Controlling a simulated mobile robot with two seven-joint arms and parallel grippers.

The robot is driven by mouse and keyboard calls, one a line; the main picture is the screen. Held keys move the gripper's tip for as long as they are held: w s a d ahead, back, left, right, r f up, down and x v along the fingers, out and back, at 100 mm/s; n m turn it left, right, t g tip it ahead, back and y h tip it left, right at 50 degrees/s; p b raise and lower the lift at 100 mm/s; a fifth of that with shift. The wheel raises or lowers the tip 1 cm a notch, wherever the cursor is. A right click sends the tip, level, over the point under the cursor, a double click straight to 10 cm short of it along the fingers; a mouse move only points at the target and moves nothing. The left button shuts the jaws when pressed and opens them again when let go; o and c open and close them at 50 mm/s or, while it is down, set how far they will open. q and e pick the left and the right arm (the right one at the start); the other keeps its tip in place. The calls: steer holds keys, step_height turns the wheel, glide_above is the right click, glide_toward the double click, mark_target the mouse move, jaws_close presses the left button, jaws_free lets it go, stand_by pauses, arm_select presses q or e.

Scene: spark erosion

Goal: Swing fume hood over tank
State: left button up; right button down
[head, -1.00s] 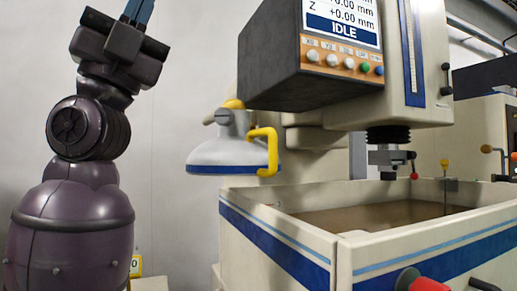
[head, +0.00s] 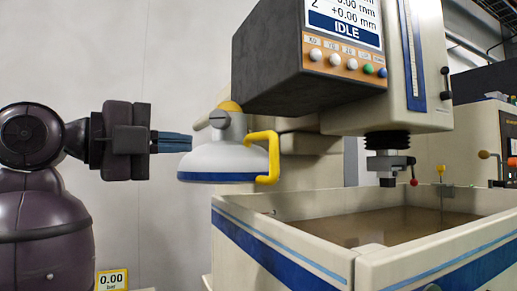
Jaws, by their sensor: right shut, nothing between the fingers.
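The fume hood (head: 222,158) is a white bell with a blue rim band, a yellow cap and a yellow handle (head: 268,150) on its right side. It hangs left of the machine column, to the left of the open tank (head: 290,243) rather than over its middle. The tank is cream with a blue stripe and holds brownish liquid. My right gripper (head: 188,142) has blue fingers, shut and empty, pointing right at the hood's left side. Its tips are close to the hood; I cannot tell whether they touch. My left gripper is not in view.
The dark control box (head: 300,60) with an IDLE screen and buttons overhangs just right of the hood. The machine head (head: 386,150) comes down over the tank. A yellow 0.00 bar gauge sign (head: 111,280) stands low at left. The wall area above my right arm is clear.

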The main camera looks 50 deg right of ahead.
glide_toward(270, 149)
steer(key=x, duration=0.6)
steer(key=shift+s+d+p, duration=0.1)
steer(key=shift+d+p, duration=0.2)
steer(key=shift+s+d, duration=0.1)
steer(key=shift+d, duration=0.4)
